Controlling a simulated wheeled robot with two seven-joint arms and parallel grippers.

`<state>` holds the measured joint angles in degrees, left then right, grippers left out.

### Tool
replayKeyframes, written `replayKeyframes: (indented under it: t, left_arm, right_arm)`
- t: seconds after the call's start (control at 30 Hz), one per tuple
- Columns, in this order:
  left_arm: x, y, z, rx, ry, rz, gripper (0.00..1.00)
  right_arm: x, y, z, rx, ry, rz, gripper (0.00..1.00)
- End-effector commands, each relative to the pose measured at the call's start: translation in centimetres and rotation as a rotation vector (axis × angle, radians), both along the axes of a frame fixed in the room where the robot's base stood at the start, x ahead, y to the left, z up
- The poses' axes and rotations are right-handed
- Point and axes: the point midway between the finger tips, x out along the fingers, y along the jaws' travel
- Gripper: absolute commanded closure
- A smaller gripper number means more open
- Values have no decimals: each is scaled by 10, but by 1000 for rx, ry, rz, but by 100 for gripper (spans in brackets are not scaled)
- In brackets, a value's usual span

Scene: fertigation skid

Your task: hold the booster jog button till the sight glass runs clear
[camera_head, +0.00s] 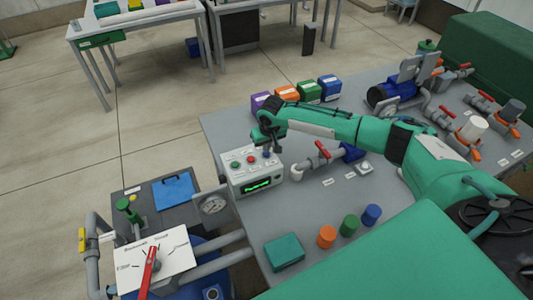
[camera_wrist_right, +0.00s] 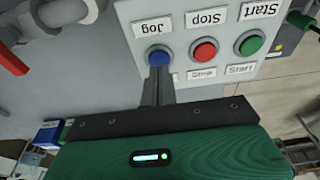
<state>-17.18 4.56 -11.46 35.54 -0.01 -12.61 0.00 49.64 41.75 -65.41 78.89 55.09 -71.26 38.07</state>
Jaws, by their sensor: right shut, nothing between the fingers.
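The control box (camera_head: 243,182) is pale grey, with green, red and blue buttons on top and a lit green display on its front. The blue jog button (camera_wrist_right: 158,55) sits above the "Jog" label in the head view's sense and beside the red stop button (camera_wrist_right: 204,51) in the right wrist view. My right gripper (camera_wrist_right: 158,72) is shut and empty. Its fingertips are at the jog button and overlap its near edge; I cannot tell whether the button is pressed. I cannot clearly pick out the sight glass. My left gripper is not in view.
A red-handled valve (camera_head: 323,149) on a pipe stands right of the box. Coloured boxes (camera_head: 287,94) line the table's far edge. Orange, green and blue cylinders (camera_head: 349,225) stand near the front. Bare grey table lies between.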

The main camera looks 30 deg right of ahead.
Motion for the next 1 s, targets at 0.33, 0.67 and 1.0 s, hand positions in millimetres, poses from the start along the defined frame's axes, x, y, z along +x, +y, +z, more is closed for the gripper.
replayKeyframes:
  t: [0.33,0.67,1.0]
  left_arm:
    - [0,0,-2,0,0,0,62]
    - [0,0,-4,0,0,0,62]
    - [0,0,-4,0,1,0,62]
  right_arm:
    - [0,0,-7,0,0,0,100]
    - [0,0,-14,-1,1,0,100]
    - [0,0,-15,0,1,0,100]
